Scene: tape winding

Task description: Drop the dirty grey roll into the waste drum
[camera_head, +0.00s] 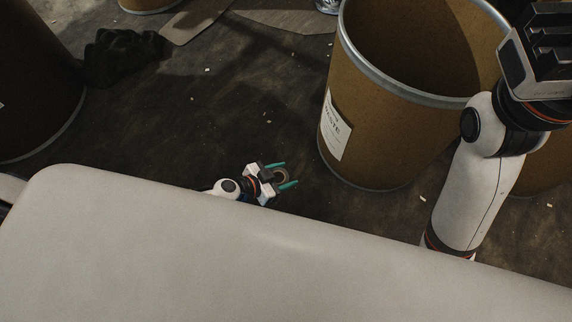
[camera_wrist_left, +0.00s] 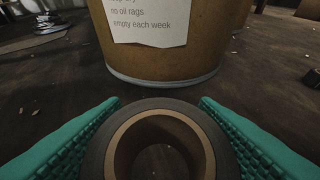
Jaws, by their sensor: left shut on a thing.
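My left gripper (camera_head: 286,177) is low over the floor, left of the waste drum, with its teal fingers shut on the grey roll (camera_head: 282,173). In the left wrist view the roll (camera_wrist_left: 160,107) is a dark grey ring with a brown core and an open hole, between the two teal fingers. The waste drum (camera_head: 385,145) is a brown fibre drum with a metal rim and a white label; its top is open. The left wrist view shows its lower wall (camera_wrist_left: 160,62) ahead of the roll, apart from it. My right arm crosses the drum's right side; its fingers are not visible.
A dark drum (camera_head: 30,80) stands at the left, with a black crumpled cloth (camera_head: 122,55) beside it. Flat sheets (camera_head: 195,20) lie at the back. The floor between the dark drum and the waste drum is mostly clear, with small pale scraps.

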